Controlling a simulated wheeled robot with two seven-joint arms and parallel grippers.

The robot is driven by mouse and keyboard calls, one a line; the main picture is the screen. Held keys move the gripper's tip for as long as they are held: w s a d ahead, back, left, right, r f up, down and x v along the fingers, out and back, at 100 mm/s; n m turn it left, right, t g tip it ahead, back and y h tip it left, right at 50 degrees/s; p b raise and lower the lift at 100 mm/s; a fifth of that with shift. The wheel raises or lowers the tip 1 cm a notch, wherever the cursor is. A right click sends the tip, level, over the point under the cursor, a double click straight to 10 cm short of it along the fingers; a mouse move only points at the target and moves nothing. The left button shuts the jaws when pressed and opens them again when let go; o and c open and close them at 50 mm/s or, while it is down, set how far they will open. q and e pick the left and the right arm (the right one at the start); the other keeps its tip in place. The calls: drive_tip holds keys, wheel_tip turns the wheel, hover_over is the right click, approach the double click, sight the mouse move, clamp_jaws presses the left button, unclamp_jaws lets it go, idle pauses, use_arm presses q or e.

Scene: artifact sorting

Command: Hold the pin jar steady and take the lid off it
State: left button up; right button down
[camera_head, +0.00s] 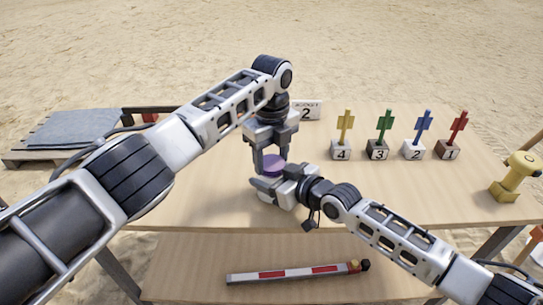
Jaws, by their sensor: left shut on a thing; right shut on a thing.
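The purple lid (273,163) shows between the fingers of my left gripper (271,166), which comes down from above and is shut on it. My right gripper (262,188) comes in from the right just below the lid and is shut on the pin jar. The jar's body is hidden behind my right gripper, so I cannot tell whether the lid still touches it. Both grippers are over the middle of the wooden table (190,205).
Flag-like pins in yellow (345,122), green (385,122), blue (423,122) and red (460,123) stand in numbered blocks at the back right. A yellow instrument (515,175) stands at the right edge. A card marked 2 (307,111) is behind my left gripper. A red-and-white pole (295,272) lies on the lower shelf.

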use_arm(q)
drive_tip(key=n, duration=0.9)
drive_tip(key=o, duration=1.1)
drive_tip(key=shift+c, duration=0.2)
